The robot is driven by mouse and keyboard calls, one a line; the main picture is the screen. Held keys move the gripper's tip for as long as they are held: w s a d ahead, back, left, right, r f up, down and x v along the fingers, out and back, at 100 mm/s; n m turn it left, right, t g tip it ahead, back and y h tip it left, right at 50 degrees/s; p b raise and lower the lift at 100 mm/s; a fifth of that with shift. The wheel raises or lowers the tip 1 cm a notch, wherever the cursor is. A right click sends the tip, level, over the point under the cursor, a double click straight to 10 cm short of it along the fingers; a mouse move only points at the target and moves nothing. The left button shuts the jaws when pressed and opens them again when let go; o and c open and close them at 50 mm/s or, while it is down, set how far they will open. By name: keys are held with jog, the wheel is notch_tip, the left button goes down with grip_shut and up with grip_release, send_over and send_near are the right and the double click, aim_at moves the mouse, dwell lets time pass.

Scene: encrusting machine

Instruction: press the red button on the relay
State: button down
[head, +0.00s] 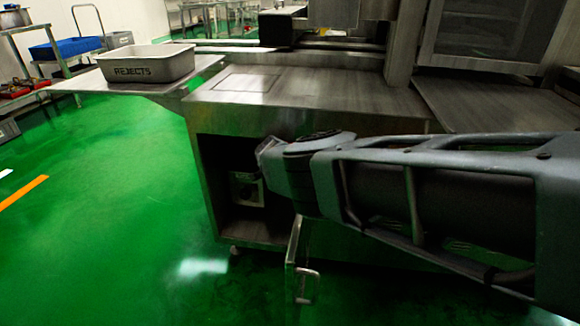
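A small pale box (246,189) with a round dark feature on its front is inside the open cabinet under the steel machine. It looks like the relay, but it is small and dim, and my arm covers part of the space to its right. I cannot make out a red button on it. My arm reaches in from the right edge, and its far end is in front of the cabinet opening, above and to the right of the box. My gripper's fingers do not show; they are hidden behind the arm or out of frame.
The cabinet door (292,262) stands open below my arm, its handle facing out. The steel worktop (320,92) is above the opening. A grey REJECTS bin (146,64) sits on a side shelf at left. Green floor (110,200) to the left is clear.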

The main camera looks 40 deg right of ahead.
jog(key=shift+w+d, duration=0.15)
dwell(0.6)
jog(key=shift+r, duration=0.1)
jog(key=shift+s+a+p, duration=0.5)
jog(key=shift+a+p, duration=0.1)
jog(key=shift+p, duration=0.5)
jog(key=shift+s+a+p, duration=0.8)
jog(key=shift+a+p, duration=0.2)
jog(key=shift+p, duration=0.6)
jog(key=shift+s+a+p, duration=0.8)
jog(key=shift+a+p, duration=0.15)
jog(key=shift+p, duration=0.6)
